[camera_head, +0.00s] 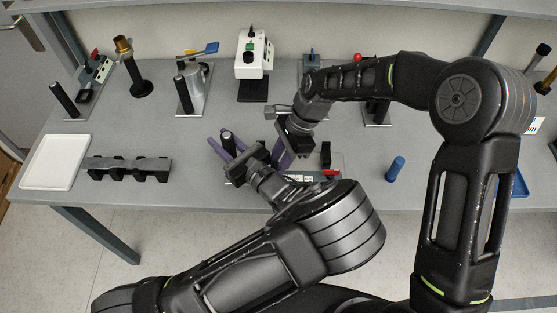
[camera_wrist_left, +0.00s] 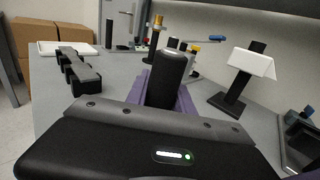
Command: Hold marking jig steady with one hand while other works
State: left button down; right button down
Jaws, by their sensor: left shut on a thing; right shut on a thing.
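A low grey-green device with a black upright block and a red lever (camera_head: 331,172), which looks like the marking jig, lies near the table's front edge, partly hidden by my arms. My left gripper (camera_head: 222,142) is shut on a black cylindrical post (camera_head: 229,138) at the device's left end. The wrist view shows the post (camera_wrist_left: 167,80) upright between the purple fingers. My right gripper (camera_head: 289,155) reaches down at the middle of the device. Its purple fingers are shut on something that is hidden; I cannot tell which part.
A white tray (camera_head: 52,162) and a black notched rack (camera_head: 128,168) lie at the left. A blue cylinder (camera_head: 395,169) stands at the right. A white device (camera_head: 253,55), a brass-topped black stand (camera_head: 130,65) and a blue-handled fixture (camera_head: 196,85) stand behind. The left-middle table is clear.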

jog(key=shift+w+d, duration=0.1)
jog(key=shift+d, duration=1.5)
jog(key=c, duration=1.1)
grip_release()
jog(key=shift+a, duration=0.1)
jog(key=shift+c, duration=0.2)
jog(key=shift+r, duration=0.1)
jog(key=v, duration=1.1)
jog(key=shift+r, duration=0.4)
